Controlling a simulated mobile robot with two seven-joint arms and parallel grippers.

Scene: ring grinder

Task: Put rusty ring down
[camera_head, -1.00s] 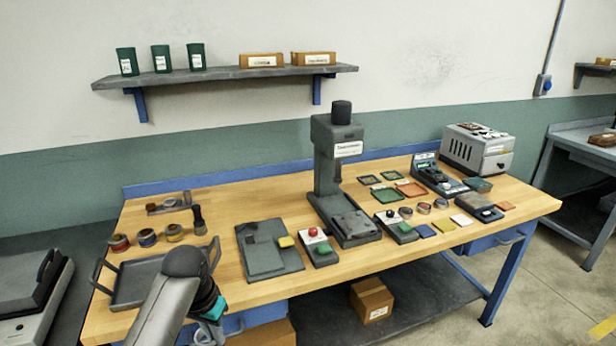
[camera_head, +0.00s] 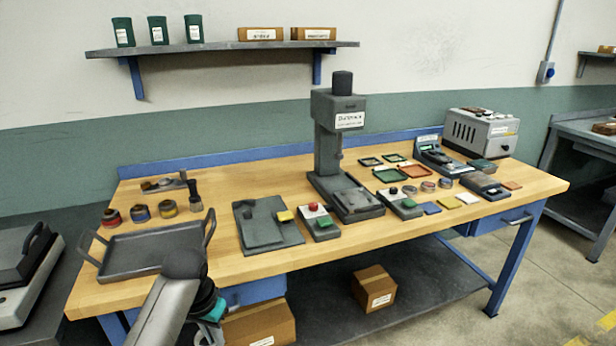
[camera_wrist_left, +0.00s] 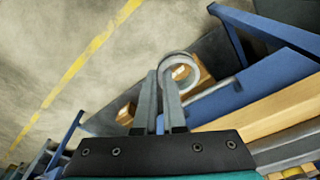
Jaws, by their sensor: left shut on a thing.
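My left gripper (camera_wrist_left: 160,82) is shut on a ring (camera_wrist_left: 194,62) in the left wrist view. The ring looks pale grey and round at the fingertips; rust cannot be made out at this size. Below it in that view are the floor, the blue bench side and a cardboard box. In the head view my left arm comes up from the bottom, and its teal-marked wrist (camera_head: 214,309) is in front of the bench's front edge. A dark tray (camera_head: 150,262) with two handles lies on the bench's left end. My right gripper is not in view.
The wooden bench (camera_head: 270,266) holds a dark flat plate (camera_head: 262,236), button boxes, a tall press (camera_head: 330,150), small coloured trays and several loose rings at right. Several coloured rings (camera_head: 140,213) stand behind the tray. Bare wood lies between tray and plate.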

